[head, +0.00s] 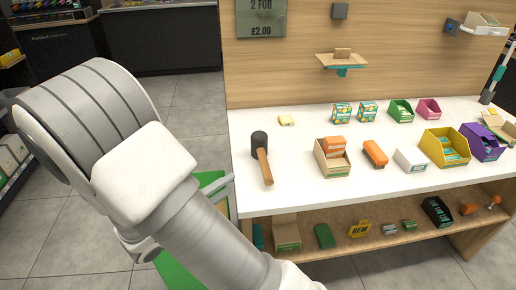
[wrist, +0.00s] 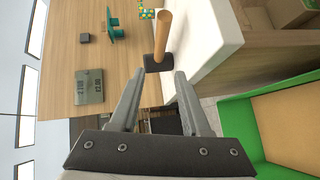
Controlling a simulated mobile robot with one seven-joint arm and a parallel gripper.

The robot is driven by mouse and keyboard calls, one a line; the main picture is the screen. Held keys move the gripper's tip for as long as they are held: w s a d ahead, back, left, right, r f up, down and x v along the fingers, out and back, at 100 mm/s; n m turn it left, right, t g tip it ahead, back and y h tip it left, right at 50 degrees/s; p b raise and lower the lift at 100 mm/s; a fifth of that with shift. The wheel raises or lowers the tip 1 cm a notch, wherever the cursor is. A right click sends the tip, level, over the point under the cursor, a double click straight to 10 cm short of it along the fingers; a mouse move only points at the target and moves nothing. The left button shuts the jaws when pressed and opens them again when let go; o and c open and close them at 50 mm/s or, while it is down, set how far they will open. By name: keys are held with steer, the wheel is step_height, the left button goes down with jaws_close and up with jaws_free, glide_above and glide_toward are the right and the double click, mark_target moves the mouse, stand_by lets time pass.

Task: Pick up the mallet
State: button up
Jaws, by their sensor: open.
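The mallet (head: 262,158) lies on the white counter top (head: 300,195) near its left end. It has a dark head and a wooden handle that points toward the front edge. In the wrist view the mallet (wrist: 160,60) shows beyond my fingertips, with its dark head nearest to them. My gripper (wrist: 156,82) is open, with nothing between its fingers. The fingers appear short of the mallet and not around it. In the head view my arm fills the left side and the gripper is out of the picture.
An open cardboard box (head: 332,172), an orange block (head: 375,154) and a white bin (head: 411,160) stand right of the mallet. Yellow (head: 445,147) and purple (head: 484,143) bins stand further right. A wooden back panel (head: 290,75) rises behind. A lower shelf (head: 345,245) holds several items.

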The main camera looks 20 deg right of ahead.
steer(key=b, duration=0.2)
glide_toward(264, 159)
steer(key=w+d+f, duration=0.1)
steer(key=d, duration=0.1)
steer(key=w+d+f, duration=0.1)
steer(key=w+d, duration=0.1)
steer(key=shift+w+f, duration=0.2)
steer(key=shift+w, duration=0.05)
steer(key=shift+t, duration=0.3)
steer(key=shift+s+x, duration=0.2)
steer(key=shift+x, duration=2.7)
steer(key=shift+d+r, duration=0.1)
steer(key=shift+r, duration=0.05)
jaws_close()
